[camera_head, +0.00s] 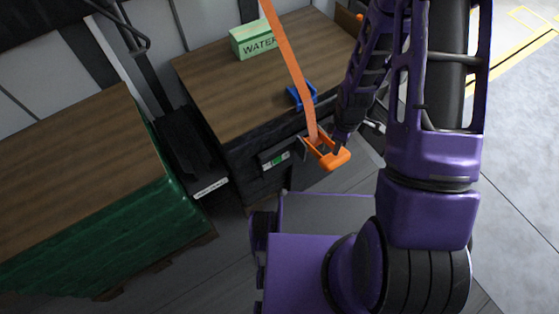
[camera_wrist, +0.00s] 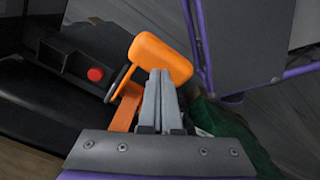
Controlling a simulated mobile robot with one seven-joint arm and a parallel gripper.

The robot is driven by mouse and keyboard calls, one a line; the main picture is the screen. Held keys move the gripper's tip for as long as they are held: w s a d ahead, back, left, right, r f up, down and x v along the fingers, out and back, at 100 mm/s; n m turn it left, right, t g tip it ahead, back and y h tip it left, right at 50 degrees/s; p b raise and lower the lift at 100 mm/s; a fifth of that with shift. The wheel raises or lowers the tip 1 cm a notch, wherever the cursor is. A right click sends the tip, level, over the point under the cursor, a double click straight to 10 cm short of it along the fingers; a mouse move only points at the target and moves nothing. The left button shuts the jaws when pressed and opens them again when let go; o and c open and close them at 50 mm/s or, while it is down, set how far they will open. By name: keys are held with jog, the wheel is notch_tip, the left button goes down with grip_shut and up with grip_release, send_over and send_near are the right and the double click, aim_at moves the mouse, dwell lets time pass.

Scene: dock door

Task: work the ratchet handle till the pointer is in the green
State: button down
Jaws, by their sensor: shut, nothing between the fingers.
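The orange ratchet handle (camera_head: 335,159) sticks out from the front of the dark crate in the head view, at the lower end of an orange strap (camera_head: 290,70). In the wrist view the handle's wide orange grip (camera_wrist: 160,58) lies just beyond my fingertips. My gripper (camera_wrist: 158,76) is shut and empty, with its tips at or very near the grip; I cannot tell if they touch. In the head view my gripper (camera_head: 339,148) is at the handle's right side. A gauge with a green part (camera_head: 277,160) is on the crate front; its pointer is too small to read.
A green WATER box (camera_head: 253,41) and a blue piece (camera_head: 301,95) are on the wood-topped crate (camera_head: 215,85). A green-wrapped pallet load (camera_head: 80,235) stands at left. A red button (camera_wrist: 95,74) shows in the wrist view. Open floor (camera_head: 520,130) lies at right.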

aim_at(334, 157)
jog(key=shift+f, duration=0.1)
dwell(0.5)
jog(key=shift+f+b, duration=2.25)
jog(key=shift+f, duration=0.8)
jog(key=shift+r, duration=0.25)
jog(key=shift+r+p, duration=2.25)
jog(key=shift+r, duration=0.7)
notch_tip(334, 157, up, 5)
jog(key=p, duration=0.3)
jog(key=shift+p, duration=0.35)
